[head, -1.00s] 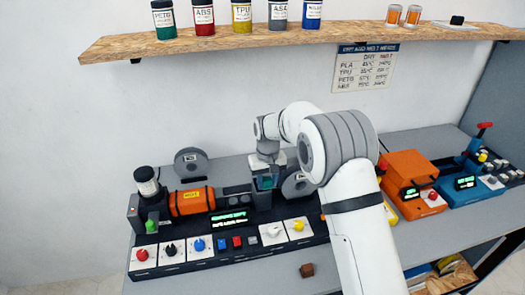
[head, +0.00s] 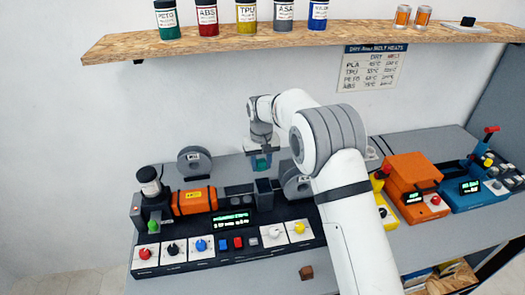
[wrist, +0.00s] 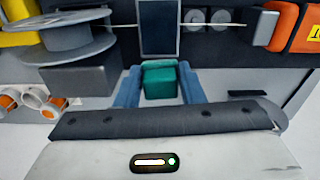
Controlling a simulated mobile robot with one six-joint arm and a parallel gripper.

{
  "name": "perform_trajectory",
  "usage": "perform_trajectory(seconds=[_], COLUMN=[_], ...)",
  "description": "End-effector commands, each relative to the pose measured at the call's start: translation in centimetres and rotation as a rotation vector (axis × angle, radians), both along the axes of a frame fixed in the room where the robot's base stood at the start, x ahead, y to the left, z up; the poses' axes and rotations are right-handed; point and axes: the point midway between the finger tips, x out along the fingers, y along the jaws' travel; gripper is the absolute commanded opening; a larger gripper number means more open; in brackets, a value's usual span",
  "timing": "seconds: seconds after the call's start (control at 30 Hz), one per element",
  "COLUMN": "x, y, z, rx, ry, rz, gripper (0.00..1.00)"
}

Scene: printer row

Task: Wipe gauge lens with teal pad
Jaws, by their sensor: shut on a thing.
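My gripper (head: 261,162) is shut on the teal pad (head: 262,165), above the bench behind the black machine. In the wrist view the pad (wrist: 160,80) sits between my two blue fingers (wrist: 160,88). A dark, upright rectangular block (head: 264,190) stands on the machine just in front of the gripper; it also shows ahead of the pad in the wrist view (wrist: 158,27). The pad looks apart from it. I cannot make out for certain which part is the gauge lens.
The black machine (head: 232,238) carries coloured knobs, a green-lit display and an orange cylinder (head: 195,201). Grey spools (head: 194,161) stand behind it. An orange machine (head: 412,175) is to the right of my arm. A small brown cube (head: 306,272) lies in front. A shelf (head: 240,43) runs above.

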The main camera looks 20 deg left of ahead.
Motion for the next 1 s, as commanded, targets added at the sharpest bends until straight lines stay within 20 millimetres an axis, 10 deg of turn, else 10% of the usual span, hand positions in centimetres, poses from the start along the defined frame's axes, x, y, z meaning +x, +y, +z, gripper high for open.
perform_trajectory(seconds=[0.4,1.0], x=[0.4,0.5], y=[-0.7,-0.8], z=[3.6,3.7], rx=[0.000,0.000], ry=[0.000,0.000], rz=[-0.012,-0.015], gripper=[0.14,0.14])
